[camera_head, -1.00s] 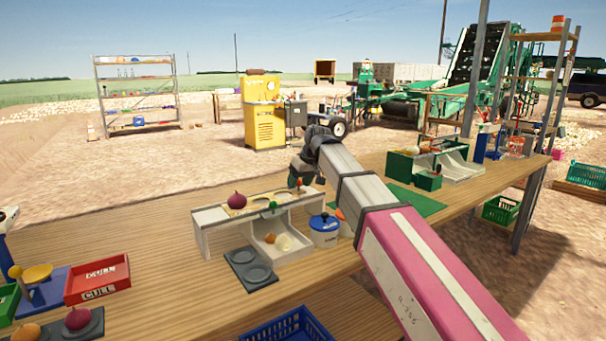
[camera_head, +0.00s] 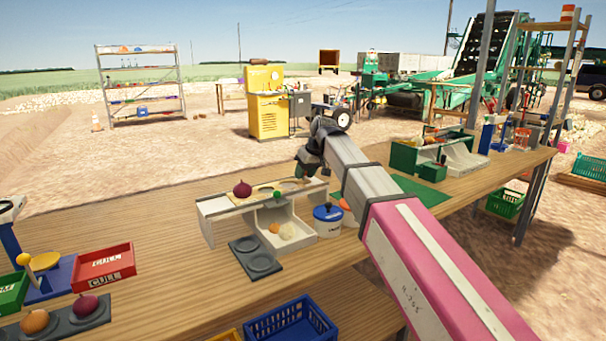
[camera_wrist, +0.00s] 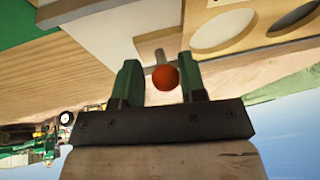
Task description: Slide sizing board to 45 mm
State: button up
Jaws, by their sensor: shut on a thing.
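The sizing board (camera_head: 219,207) is a pale board with round holes, lying on top of a white two-bay stand (camera_head: 208,231) on the wooden table. A dark red onion (camera_head: 242,189) sits near its left end. In the wrist view, two large holes of the board (camera_wrist: 270,35) show at the upper right. A red ball knob (camera_wrist: 166,77) on a short grey stem lies between my green fingers. My gripper (camera_wrist: 162,83) is shut on this knob. In the head view my gripper (camera_head: 308,175) is above the board's right end, and the knob is not clearly visible there. Any scale marks are too small to read.
Pale onions (camera_head: 287,231) lie in the bay below the board. A dark two-ring tray (camera_head: 255,257) is in front. A red CULL box (camera_head: 103,268) is at the left.

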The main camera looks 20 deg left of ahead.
jog(key=w+d, duration=0.4)
jog(key=w, duration=0.2)
jog(key=shift+d, duration=0.4)
dwell(0.6)
jog(key=o, duration=1.1)
notch_tip(320, 180, up, 6)
dwell(0.5)
jog(key=shift+d, duration=0.15)
